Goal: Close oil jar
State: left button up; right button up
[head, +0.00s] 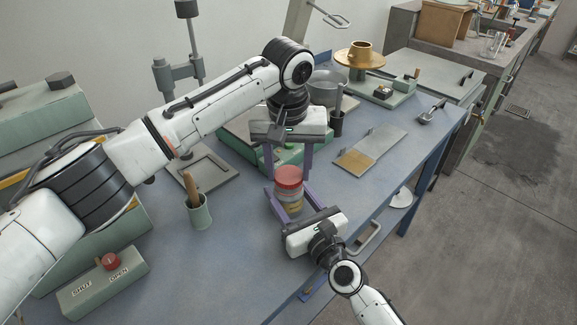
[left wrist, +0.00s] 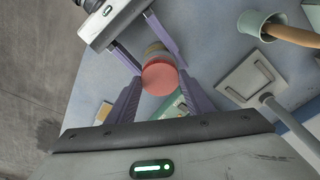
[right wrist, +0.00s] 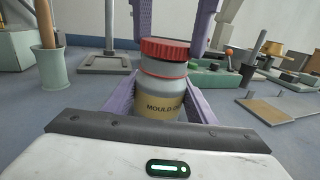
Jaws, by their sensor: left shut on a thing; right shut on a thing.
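The oil jar (head: 288,200) stands upright on the blue bench, with a tan label reading "MOULD O…" in the right wrist view (right wrist: 160,105). Its red lid (head: 288,176) is at the top; in the right wrist view the lid (right wrist: 165,49) sits level above a grey neck with a thin red ring below. My right gripper (head: 291,197) is shut on the jar body, coming from the near side. My left gripper (head: 289,172) points down from above and is shut on the lid, which lies between its fingertips in the left wrist view (left wrist: 160,76). Thread contact is hidden.
A green cup (head: 199,212) with a wooden handle stands left of the jar. A green box (head: 104,283) with a red knob, marked SHUT and OPEN, is at the front left. A flat plate (head: 371,148) lies to the right. The bench's right edge is close by.

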pick_arm(q)
jog(key=shift+f, duration=0.55)
jog(key=m+h, duration=0.1)
jog(key=m, duration=0.6)
jog(key=shift+a, duration=0.15)
jog(key=m, duration=0.3)
jog(key=m+g, duration=0.1)
jog(key=m, duration=0.1)
jog(key=shift+w+m+h, duration=0.15)
jog(key=shift+m+h, duration=0.15)
jog(key=shift+m, duration=0.1)
jog(key=m, duration=0.4)
jog(key=shift+g, duration=0.4)
jog(key=m, duration=0.3)
jog(key=shift+w, duration=0.15)
jog(key=m+g, duration=0.1)
jog(key=m, duration=0.5)
jog(key=shift+w, duration=0.1)
